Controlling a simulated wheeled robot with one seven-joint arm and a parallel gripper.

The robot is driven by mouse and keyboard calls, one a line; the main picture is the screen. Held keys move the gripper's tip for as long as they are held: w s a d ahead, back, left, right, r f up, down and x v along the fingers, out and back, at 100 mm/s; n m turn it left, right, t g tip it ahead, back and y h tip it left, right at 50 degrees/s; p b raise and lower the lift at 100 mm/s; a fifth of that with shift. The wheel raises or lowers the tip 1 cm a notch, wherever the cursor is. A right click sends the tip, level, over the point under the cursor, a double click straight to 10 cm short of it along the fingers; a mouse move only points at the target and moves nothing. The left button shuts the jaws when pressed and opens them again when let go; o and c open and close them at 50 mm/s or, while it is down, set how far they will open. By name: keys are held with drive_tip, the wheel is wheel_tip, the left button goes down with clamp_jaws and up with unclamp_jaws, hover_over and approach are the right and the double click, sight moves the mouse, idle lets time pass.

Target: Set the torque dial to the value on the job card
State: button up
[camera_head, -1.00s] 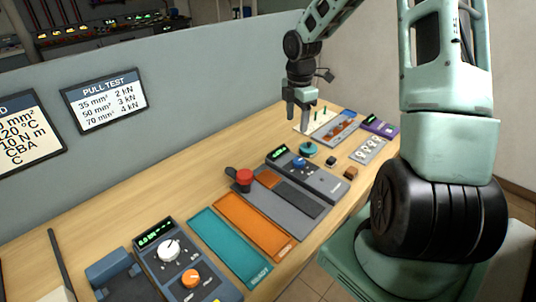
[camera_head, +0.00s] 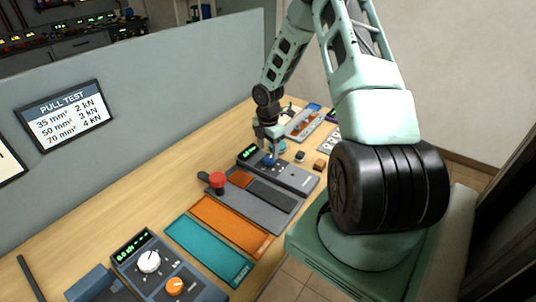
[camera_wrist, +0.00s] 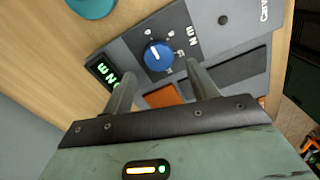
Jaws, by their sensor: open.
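The torque dial is a blue knob (camera_wrist: 158,55) with a white mark, on a dark grey unit (camera_wrist: 222,48) with number marks and an "N m" label around the knob. In the head view the knob (camera_head: 269,161) is partly covered by my gripper (camera_head: 270,146). The unit's green display (camera_wrist: 103,71) is lit, upside down in the wrist view; it seems to read a single digit and "N m". My gripper (camera_wrist: 163,85) is open and empty, its fingers pointing toward the unit, either side of the knob's line. Only an edge of the job card (camera_head: 8,163) shows, unreadable.
A white-knob unit (camera_head: 150,262) stands at the front left. A pull test card (camera_head: 64,115) hangs on the grey partition. Small blocks (camera_head: 320,165) stand right of the unit.

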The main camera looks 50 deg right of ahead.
sight(268, 159)
drive_tip(key=shift+f, duration=1.95)
drive_tip(key=c, duration=1)
